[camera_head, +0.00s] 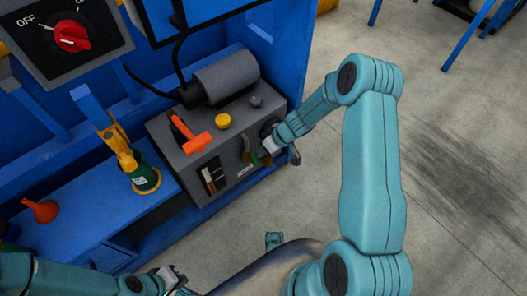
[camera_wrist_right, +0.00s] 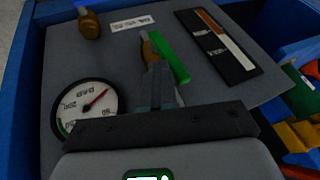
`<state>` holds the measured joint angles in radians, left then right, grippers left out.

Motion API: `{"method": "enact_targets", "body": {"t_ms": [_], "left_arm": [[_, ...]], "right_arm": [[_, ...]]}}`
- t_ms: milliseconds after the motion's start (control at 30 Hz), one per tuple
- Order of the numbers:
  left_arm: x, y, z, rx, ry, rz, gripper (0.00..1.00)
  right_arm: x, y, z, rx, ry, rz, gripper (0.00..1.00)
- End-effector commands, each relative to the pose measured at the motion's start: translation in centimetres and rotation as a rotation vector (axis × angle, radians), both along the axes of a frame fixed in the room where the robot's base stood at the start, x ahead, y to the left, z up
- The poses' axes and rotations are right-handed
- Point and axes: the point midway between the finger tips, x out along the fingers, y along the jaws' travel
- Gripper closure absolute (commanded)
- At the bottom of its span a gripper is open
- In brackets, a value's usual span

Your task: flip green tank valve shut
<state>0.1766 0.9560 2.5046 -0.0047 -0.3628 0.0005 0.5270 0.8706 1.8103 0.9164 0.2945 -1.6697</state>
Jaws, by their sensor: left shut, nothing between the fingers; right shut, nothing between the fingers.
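The green valve handle (camera_wrist_right: 170,57) sits on a brass stem (camera_wrist_right: 150,47) on the front of a grey tank box. In the right wrist view it slants down to the right, just beyond my right gripper (camera_wrist_right: 158,92). In the head view the green handle (camera_head: 265,157) is small and partly hidden beside my right gripper (camera_head: 272,146), which is at the box's front. My right gripper is shut and empty; its fingertips are close to the valve, but I cannot tell if they touch. My left gripper (camera_head: 172,280) is shut and empty, low at the bottom edge.
The grey box (camera_head: 187,160) carries an orange-red lever (camera_head: 192,137), a yellow knob (camera_head: 222,121) and a grey cylinder (camera_head: 228,80). A round gauge (camera_wrist_right: 85,107) lies left of the valve. A green-and-yellow piece (camera_head: 143,178) stands on the blue shelf.

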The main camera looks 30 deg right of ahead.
Motion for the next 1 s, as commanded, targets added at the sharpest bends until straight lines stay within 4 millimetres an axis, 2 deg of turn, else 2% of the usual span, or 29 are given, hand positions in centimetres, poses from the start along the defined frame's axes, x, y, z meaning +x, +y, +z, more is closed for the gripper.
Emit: {"method": "enact_targets", "body": {"t_ms": [200, 300, 367, 500, 600, 700, 833, 1000], "left_arm": [[0.3, 0.3, -2.5, 0.002, -0.005, 0.012, 1.00], [0.4, 0.4, -2.5, 0.002, -0.006, 0.015, 1.00], [0.3, 0.3, -1.8, 0.002, -0.005, 0.015, 1.00], [0.0, 0.0, 1.5, 0.000, 0.000, 0.001, 1.00], [0.0, 0.0, 3.9, 0.000, 0.000, -0.002, 1.00], [0.0, 0.0, 5.3, 0.000, 0.001, -0.001, 1.00], [0.0, 0.0, 6.1, 0.000, 0.001, -0.001, 1.00], [0.0, 0.0, 5.9, 0.000, 0.001, -0.001, 1.00]], "right_arm": [[-0.2, 1.3, -0.3, -0.116, -0.007, 0.010, 1.00], [-0.3, 2.1, 0.2, -0.202, -0.012, 0.011, 1.00], [-0.4, 2.6, 0.6, -0.258, -0.016, 0.012, 1.00], [-0.5, 3.7, 1.3, -0.389, -0.024, 0.012, 1.00], [-0.5, 4.4, 1.3, -0.483, -0.034, 0.011, 1.00], [-0.6, 5.2, 0.8, -0.577, -0.043, 0.010, 1.00], [-0.6, 6.0, -0.1, -0.702, -0.056, 0.010, 1.00], [-0.6, 7.1, -1.2, -0.865, -0.070, 0.009, 1.00]]}}
